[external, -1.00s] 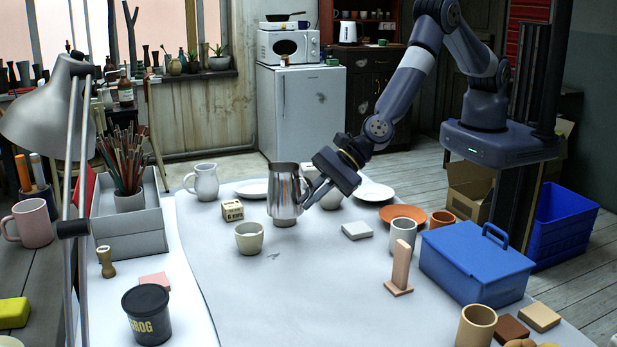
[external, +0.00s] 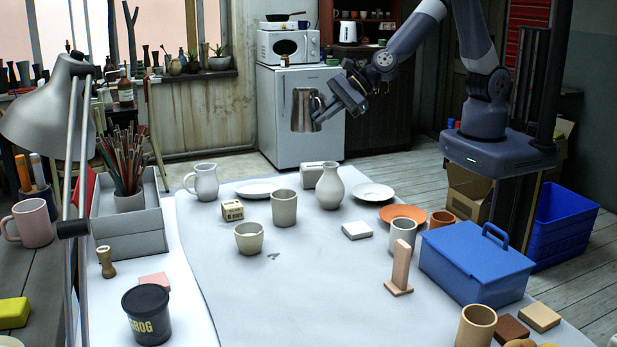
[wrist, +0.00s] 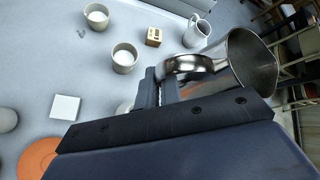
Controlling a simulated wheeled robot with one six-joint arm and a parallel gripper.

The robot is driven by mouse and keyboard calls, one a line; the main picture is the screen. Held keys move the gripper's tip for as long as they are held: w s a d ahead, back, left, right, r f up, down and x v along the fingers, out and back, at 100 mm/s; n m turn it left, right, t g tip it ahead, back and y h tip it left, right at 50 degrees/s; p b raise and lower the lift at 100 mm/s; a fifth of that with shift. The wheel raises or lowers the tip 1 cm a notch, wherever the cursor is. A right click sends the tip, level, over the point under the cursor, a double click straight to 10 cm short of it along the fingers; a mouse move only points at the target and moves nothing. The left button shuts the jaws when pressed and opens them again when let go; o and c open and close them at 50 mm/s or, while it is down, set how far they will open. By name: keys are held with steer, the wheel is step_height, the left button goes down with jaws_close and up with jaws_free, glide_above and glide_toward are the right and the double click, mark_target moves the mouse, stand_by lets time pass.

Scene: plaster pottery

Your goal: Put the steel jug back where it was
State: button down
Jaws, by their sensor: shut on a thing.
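The steel jug (external: 304,110) is shiny and upright in the external view, held in the air beyond the far edge of the table, in front of the white fridge. My gripper (external: 328,112) is shut on the jug's handle from the right. In the wrist view the jug (wrist: 248,62) fills the right side with its open mouth showing, and my gripper (wrist: 168,88) closes on its handle. The tips are partly hidden behind the handle.
The white table (external: 300,245) holds a grey-beige cup (external: 284,208), a small cup (external: 249,238), a white vase (external: 330,187), a white pitcher (external: 203,181), an orange plate (external: 403,213) and a blue box (external: 476,264). Bare table lies in front of the cups.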

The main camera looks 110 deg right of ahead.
steer(key=shift+a+f+b, duration=0.2)
steer(key=shift+a+b, duration=0.05)
steer(key=shift+b, duration=0.4)
steer(key=w+a+f+n+g+y+b, duration=0.1)
steer(key=w+a+f+n+y+b, duration=0.3)
steer(key=a, duration=0.7)
steer(key=w+a+f+n+g+y+b, duration=0.15)
steer(key=w+a+f+n+b, duration=0.35)
steer(key=a, duration=0.6)
steer(key=w+a+f+n+y+b, duration=0.2)
steer(key=w+a+y+b, duration=0.3)
steer(key=a, duration=0.7)
steer(key=shift+h, duration=0.65)
steer(key=shift+s+f+b, duration=0.4)
steer(key=shift+f+b, duration=0.2)
steer(key=shift+f, duration=1)
steer(key=shift+s+f+b, duration=0.45)
steer(key=shift+f+b, duration=0.1)
steer(key=shift+f, duration=1.05)
steer(key=shift+s+f+b, duration=0.4)
steer(key=shift+f+b, duration=0.2)
steer(key=shift+f, duration=1)
steer(key=c, duration=2)
jaws_free()
steer(key=shift+f, duration=0.1)
steer(key=o, duration=0.4)
